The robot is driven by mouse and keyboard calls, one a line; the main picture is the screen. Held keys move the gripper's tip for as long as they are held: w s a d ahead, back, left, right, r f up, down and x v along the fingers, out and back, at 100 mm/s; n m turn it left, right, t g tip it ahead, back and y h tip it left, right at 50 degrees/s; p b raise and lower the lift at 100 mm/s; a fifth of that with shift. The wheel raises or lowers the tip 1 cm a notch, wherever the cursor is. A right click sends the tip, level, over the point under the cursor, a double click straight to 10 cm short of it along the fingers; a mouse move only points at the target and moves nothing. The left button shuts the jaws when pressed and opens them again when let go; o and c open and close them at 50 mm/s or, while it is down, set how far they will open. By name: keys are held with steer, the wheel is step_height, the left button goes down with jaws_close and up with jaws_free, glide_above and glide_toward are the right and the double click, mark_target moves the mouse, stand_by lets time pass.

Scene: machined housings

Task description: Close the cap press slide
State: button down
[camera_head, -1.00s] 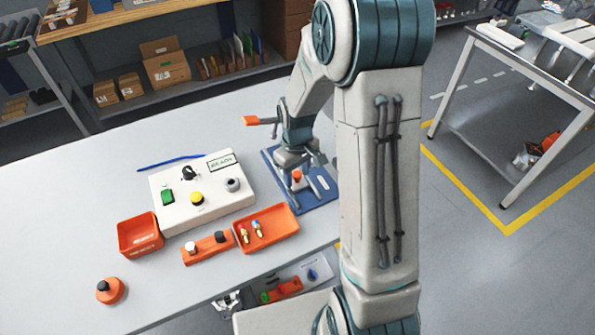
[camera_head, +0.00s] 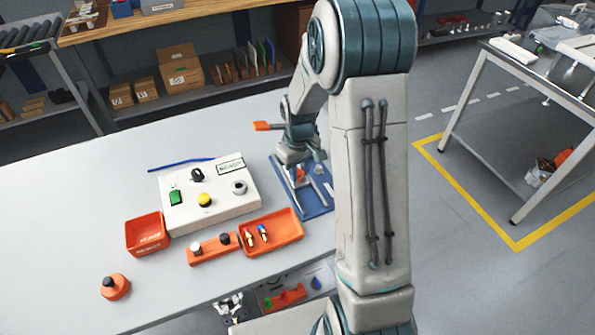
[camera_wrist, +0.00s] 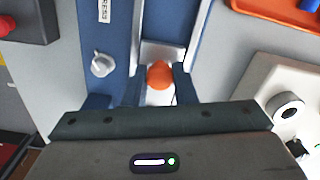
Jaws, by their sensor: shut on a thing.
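The cap press (camera_head: 322,208) is a blue base plate on the table, right of the white control box, partly hidden by my arm. Its slide shows in the wrist view as a pale metal strip (camera_wrist: 165,52) with an orange knob (camera_wrist: 159,75). My gripper (camera_wrist: 158,84) is shut on the orange knob, one finger on each side of it. In the head view my gripper (camera_head: 301,170) is low over the plate, and the orange knob shows small between the fingers. A grey round knob (camera_wrist: 103,64) sits on the blue plate beside the slide.
The white control box (camera_head: 215,210) with buttons stands left of the press. An orange tray (camera_head: 284,240) with small coloured parts, a second orange bin (camera_head: 148,244) and an orange block (camera_head: 210,251) lie in front of it. The table's left side is clear.

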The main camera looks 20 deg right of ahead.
steer(key=c, duration=1.2)
jaws_free()
steer(key=shift+w, duration=0.3)
steer(key=shift+r, duration=0.1)
step_height(320, 180, up, 14)
steer(key=shift+s+f+b, duration=0.1)
steer(key=shift+f+b, duration=0.05)
steer(key=shift+b, duration=0.45)
steer(key=s+a+r+m+t, duration=0.1)
steer(key=s, duration=0.6)
steer(key=s+a+r+m+t, duration=0.1)
steer(key=s+m, duration=0.1)
steer(key=s, duration=0.5)
steer(key=s+a+r+m+t, duration=0.1)
steer(key=s, duration=0.6)
steer(key=shift+s+a+r, duration=0.2)
steer(key=shift+s+r, duration=0.05)
steer(key=shift+s, duration=0.1)
